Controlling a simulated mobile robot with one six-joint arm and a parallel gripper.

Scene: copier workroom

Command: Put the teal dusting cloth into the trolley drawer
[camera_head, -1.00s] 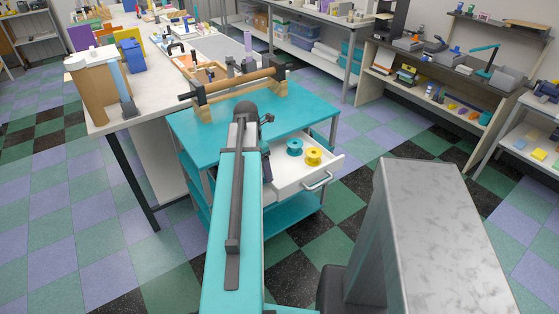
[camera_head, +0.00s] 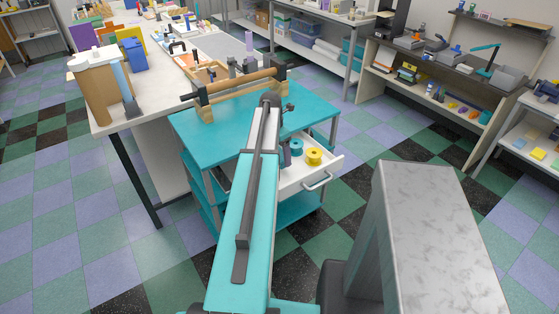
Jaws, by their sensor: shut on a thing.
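The trolley (camera_head: 228,142) has a teal top and lower shelves. Its white drawer (camera_head: 290,184) is pulled out toward the front right, with a grey handle (camera_head: 318,181) on its front. A teal spool (camera_head: 296,147) and a yellow spool (camera_head: 314,156) are in the drawer. My arm reaches over the trolley. My gripper (camera_head: 285,156) shows only as a small dark part at the drawer's left side, mostly hidden behind the arm. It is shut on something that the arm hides. I cannot make out the teal dusting cloth anywhere.
A wooden roller on a stand (camera_head: 236,88) lies across the trolley's back edge. A cluttered worktable (camera_head: 150,120) adjoins the trolley at the left. A grey marbled block (camera_head: 430,230) fills the front right. Shelves (camera_head: 385,90) stand behind, with open floor between.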

